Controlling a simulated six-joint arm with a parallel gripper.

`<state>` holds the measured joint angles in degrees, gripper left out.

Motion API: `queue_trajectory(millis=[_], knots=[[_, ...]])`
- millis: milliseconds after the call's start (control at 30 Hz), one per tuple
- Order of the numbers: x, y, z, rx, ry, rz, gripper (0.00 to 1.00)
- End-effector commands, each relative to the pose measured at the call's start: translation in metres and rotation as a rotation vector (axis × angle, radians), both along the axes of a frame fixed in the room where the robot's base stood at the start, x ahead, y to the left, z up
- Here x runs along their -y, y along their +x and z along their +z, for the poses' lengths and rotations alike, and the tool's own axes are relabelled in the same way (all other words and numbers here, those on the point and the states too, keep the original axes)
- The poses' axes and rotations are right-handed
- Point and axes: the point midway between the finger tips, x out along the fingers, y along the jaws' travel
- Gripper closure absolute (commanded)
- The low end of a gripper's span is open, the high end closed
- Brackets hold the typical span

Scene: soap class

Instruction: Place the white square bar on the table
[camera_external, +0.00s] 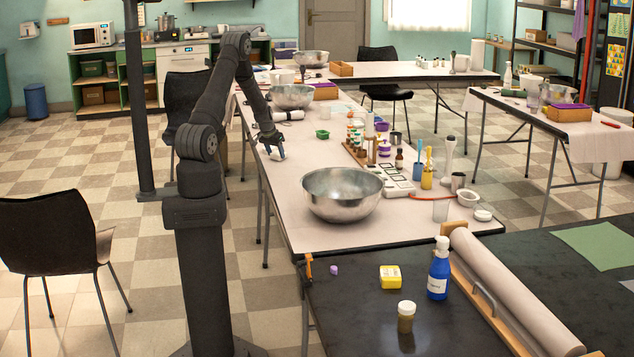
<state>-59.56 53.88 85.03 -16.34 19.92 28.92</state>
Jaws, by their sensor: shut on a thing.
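My gripper (274,147) is over the left edge of the long pale table (277,206), pointing down. It is shut on a small white bar (277,154), which shows just below the fingers. The bar is small in this view, and I cannot tell whether it touches the table top or hangs slightly above it. The fingers partly hide the bar.
A large steel bowl (342,194) stands on the table nearer the camera. A green tub (322,134), a rack of small bottles (362,140) and a white mould tray (396,181) stand to the right. The table between my gripper and the steel bowl is clear.

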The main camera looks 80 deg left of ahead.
Motion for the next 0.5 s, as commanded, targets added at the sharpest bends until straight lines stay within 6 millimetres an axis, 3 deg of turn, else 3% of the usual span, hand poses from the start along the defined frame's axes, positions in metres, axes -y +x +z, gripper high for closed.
queue_trajectory(millis=[233,267,367,500], knots=[[0.0000,0.0001,-0.0020,0.000,0.000,0.000,0.70],[0.0000,0.0002,-0.0024,0.000,0.000,0.000,0.44],[0.0000,0.0002,-0.0019,0.001,0.001,0.000,0.25],[0.0000,0.0002,-0.0019,0.000,0.000,0.000,0.24]])
